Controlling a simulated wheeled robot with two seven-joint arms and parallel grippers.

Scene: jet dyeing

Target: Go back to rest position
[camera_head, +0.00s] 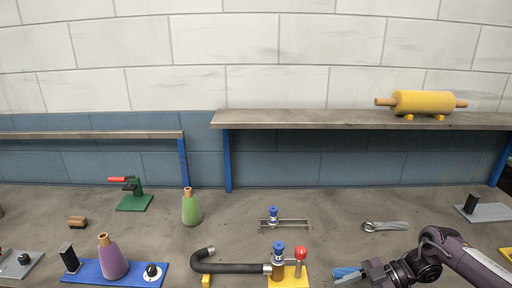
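My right arm reaches in from the lower right, and its gripper (362,272) is low over the bench near the front edge. Light-blue parts (346,274) show at the gripper's tip; I cannot tell whether they are its fingers or a held thing. Whether it is open or shut does not show. It is to the right of the yellow block (291,280) with the blue-topped valve and red knob. My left arm and gripper are not in view.
A black hose (235,267) runs to the valve. A purple flask (112,258) stands on a blue plate (75,281); a green flask (191,208) stands behind. A wrench-like tool (387,226) lies behind my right arm. A raised shelf (300,120) bears a yellow roller (424,102).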

